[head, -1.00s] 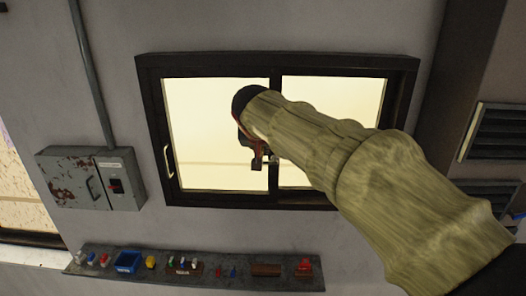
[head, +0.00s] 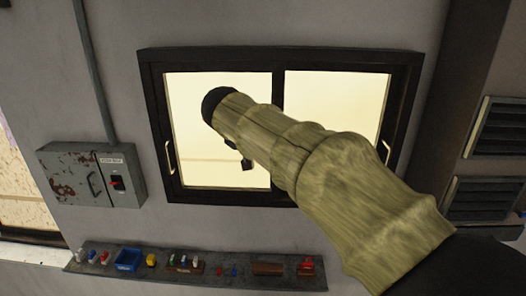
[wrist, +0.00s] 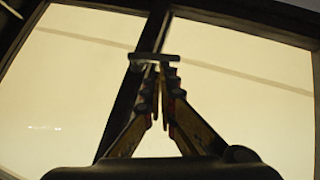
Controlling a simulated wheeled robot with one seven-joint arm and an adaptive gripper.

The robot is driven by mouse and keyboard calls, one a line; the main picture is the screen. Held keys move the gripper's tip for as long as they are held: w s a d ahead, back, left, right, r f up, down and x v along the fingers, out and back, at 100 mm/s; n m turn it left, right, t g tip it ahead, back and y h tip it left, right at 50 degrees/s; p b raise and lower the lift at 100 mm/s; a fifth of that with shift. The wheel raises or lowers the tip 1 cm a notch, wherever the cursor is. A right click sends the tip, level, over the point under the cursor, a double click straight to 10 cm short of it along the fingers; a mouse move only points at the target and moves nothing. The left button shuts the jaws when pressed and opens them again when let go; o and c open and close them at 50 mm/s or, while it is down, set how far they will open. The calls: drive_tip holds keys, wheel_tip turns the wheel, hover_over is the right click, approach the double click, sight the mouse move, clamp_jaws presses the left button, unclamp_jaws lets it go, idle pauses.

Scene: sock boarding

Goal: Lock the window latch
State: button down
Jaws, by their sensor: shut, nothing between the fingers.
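The dark-framed sliding window (head: 278,55) is in the wall ahead, with two bright panes. In the wrist view, the latch (wrist: 143,57) is a short dark bar lying crosswise on the window's middle upright. My gripper (wrist: 160,70) is shut and empty, its fingertips just below the latch in the picture. I cannot tell whether they touch it. In the head view, my sleeved arm hides the latch and most of the gripper; only a small dark part of my gripper (head: 246,163) shows below the arm.
Pull handles are on the window's left (head: 170,157) and right (head: 385,151) sides. A rusty electrical box (head: 75,178) hangs at left. A shelf (head: 215,283) below holds a blue bin (head: 128,259) and several small items. Vents (head: 500,128) are at right.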

drive_tip(key=f+n+h+b, duration=0.2)
drive_tip(key=h, duration=0.1)
drive_tip(key=f+n+t+h+b, duration=0.1)
drive_tip(key=f+n+h+b, duration=0.1)
drive_tip(key=h+b, duration=0.1)
drive_tip(key=f+n+t+h+b, duration=0.1)
drive_tip(key=f+n+h+b, duration=0.1)
drive_tip(key=h+b, duration=0.1)
drive_tip(key=shift+a, duration=0.2)
idle(0.3)
drive_tip(key=shift+a+r, duration=0.1)
drive_tip(key=shift+r, duration=0.05)
